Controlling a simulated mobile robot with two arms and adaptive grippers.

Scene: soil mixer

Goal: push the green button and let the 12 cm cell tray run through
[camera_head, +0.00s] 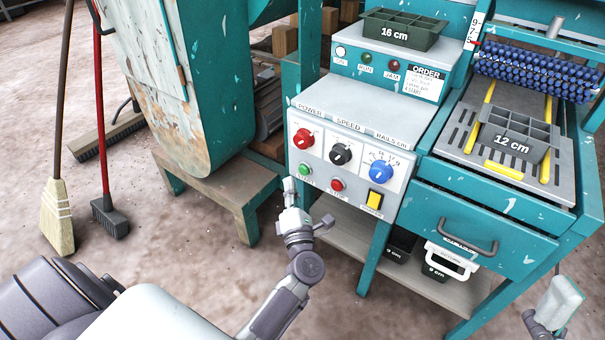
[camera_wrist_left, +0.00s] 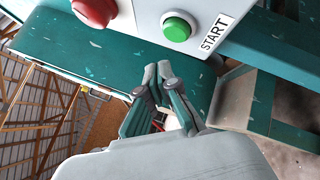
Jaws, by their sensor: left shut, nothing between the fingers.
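The green START button (camera_head: 305,170) is on the lower left of the white control panel, left of the red stop button (camera_head: 337,184). In the left wrist view the green button (camera_wrist_left: 177,27) is close by, above the fingertips. My left gripper (camera_head: 289,188) is shut and empty, just below and left of the green button; I see a gap between them in the wrist view. The tray labelled 12 cm (camera_head: 515,137) lies on the slotted bed between two yellow rails, in front of the blue bristle roller (camera_head: 535,72). My right gripper (camera_head: 560,300) is partly visible at the lower right; its fingers are unclear.
A 16 cm tray (camera_head: 403,30) stands on top. A drawer handle (camera_head: 467,237) juts out below the bed.

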